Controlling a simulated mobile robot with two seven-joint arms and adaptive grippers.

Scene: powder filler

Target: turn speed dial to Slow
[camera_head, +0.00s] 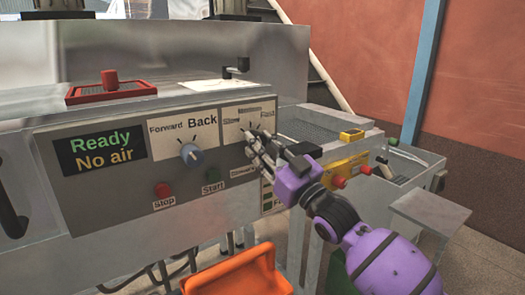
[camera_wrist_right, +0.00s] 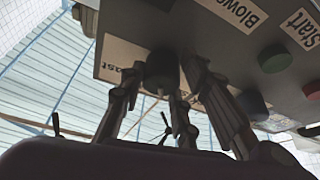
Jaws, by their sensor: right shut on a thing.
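The speed panel (camera_head: 248,115), with a Slow label at its left and a Fast label at its right, is on the machine's grey front. My right gripper (camera_head: 257,140) is at this panel, reaching in from the right, and its fingers hide the speed dial in the head view. In the right wrist view the dark speed dial (camera_wrist_right: 162,68) sits between the fingers of my right gripper (camera_wrist_right: 162,80), which is shut on it. The dial's pointer is hidden, so I cannot tell its setting. My left gripper is not in view.
A blue-grey Forward/Back knob (camera_head: 191,155) is left of the gripper. Below are a red Stop button (camera_head: 162,189) and a green Start button (camera_head: 213,188). The display (camera_head: 101,148) reads "Ready No air". An orange bin (camera_head: 240,275) stands below the panel.

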